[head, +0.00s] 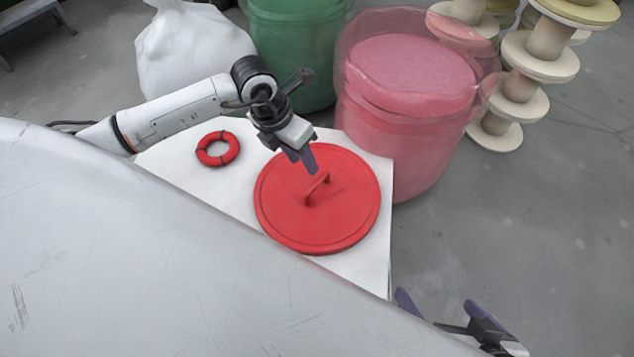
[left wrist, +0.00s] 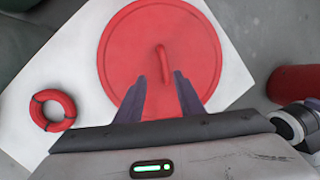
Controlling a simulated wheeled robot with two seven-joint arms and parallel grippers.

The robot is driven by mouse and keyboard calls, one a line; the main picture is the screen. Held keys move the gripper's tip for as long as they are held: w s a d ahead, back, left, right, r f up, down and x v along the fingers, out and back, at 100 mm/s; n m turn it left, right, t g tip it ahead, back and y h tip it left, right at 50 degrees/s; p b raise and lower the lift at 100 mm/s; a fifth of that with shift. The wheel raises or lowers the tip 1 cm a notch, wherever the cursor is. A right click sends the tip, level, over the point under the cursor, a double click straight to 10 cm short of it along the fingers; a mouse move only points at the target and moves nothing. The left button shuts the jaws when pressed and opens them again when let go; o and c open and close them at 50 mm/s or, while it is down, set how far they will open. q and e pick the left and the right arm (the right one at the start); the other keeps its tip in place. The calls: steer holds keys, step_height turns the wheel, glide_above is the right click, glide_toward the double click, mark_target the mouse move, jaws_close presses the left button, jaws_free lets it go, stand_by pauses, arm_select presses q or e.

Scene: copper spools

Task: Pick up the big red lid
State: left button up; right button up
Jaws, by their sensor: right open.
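The big red lid (head: 345,222) lies flat on a white surface in the head view, with its raised handle (head: 317,187) upward. The lid (left wrist: 195,45) also fills the upper middle of the left wrist view, with the handle (left wrist: 162,65) lying lengthwise. My left gripper (head: 308,165) hangs above the lid, close to the handle. Its fingers (left wrist: 160,80) are apart with nothing between them that I can see held; the handle shows just beyond and between the tips. My right gripper (head: 440,308) is open and empty at the lower right, away from the lid.
A small red ring (head: 217,149) lies left of the lid on the white surface (head: 375,265). Behind stand a translucent pink bin (head: 400,150), a green bin (head: 300,60) and a white bag (head: 190,50). Stacked pale spools (head: 520,85) stand at the right back.

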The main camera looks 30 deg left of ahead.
mark_target(316, 182)
arm_select(q)
steer(key=b+x, duration=0.1)
steer(key=x, duration=0.2)
steer(key=b+x, duration=0.1)
steer(key=x, duration=0.2)
steer(key=d+b+x, duration=0.1)
steer(key=x, duration=0.2)
steer(key=shift+s+r+b, duration=0.1)
steer(key=shift+s+b, duration=0.15)
steer(key=shift+b, duration=0.15)
steer(key=shift+w, duration=0.1)
jaws_close()
arm_select(e)
steer(key=a+r, duration=0.1)
steer(key=w+a+r+t+y, duration=0.1)
steer(key=shift+a+r+y, duration=0.15)
steer(key=shift+r+y, duration=0.15)
